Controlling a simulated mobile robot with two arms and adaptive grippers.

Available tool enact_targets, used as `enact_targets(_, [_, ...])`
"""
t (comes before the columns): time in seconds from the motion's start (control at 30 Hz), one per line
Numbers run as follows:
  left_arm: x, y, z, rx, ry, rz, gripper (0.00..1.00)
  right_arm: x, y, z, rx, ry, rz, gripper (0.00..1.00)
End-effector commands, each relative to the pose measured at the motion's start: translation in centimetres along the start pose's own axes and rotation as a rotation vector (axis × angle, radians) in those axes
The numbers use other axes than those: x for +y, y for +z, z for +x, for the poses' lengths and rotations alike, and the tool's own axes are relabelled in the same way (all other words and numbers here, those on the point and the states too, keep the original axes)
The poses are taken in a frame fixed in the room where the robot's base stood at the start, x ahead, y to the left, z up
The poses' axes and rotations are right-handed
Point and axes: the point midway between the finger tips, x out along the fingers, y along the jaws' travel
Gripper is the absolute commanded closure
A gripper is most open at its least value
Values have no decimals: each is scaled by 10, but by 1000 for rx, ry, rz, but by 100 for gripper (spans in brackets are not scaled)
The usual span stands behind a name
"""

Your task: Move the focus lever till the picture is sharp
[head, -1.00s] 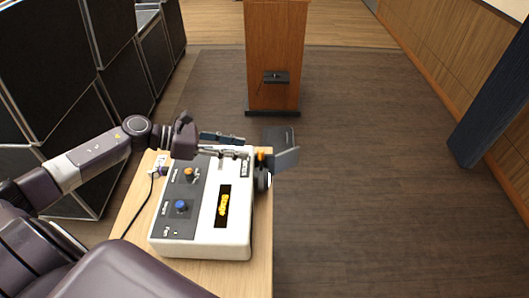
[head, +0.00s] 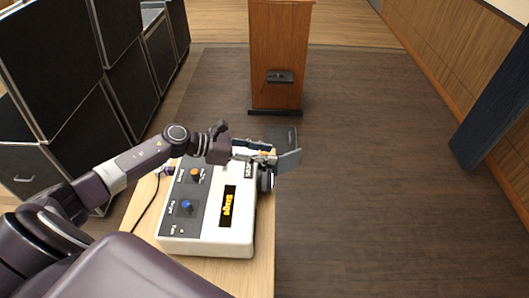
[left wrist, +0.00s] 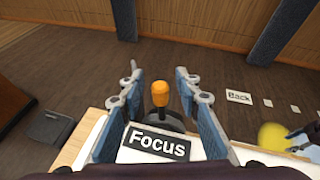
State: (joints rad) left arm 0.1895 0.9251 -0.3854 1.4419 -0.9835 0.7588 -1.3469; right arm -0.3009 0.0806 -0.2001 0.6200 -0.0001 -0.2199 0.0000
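A white box-shaped device (head: 205,243) stands on a wooden table, with a lit yellow "Stage" display (head: 228,206). In the left wrist view a "Focus" label (left wrist: 158,142) lies in front of a short lever with an orange tip (left wrist: 160,93). My left gripper (head: 265,156) is over the device's far right corner. In the left wrist view its fingers (left wrist: 160,82) are spread on both sides of the lever, with a gap on each side. In the head view the gripper hides most of the lever. My right gripper is in neither view.
The device also bears an orange knob (head: 195,175) and a blue knob (head: 187,206). A "Back" label (left wrist: 238,97) and a blurred yellow spot (left wrist: 283,136) show right of the lever.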

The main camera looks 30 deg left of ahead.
Motion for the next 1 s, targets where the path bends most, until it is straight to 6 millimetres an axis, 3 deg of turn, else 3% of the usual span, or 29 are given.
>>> enact_targets(0.27, [0,0,0,0,0,0,100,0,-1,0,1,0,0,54])
enact_targets(0.6, [0,-1,0,0,1,3,100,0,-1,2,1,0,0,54])
enact_targets(1.0, [-17,-6,-3,-37,50,134,100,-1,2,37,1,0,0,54])
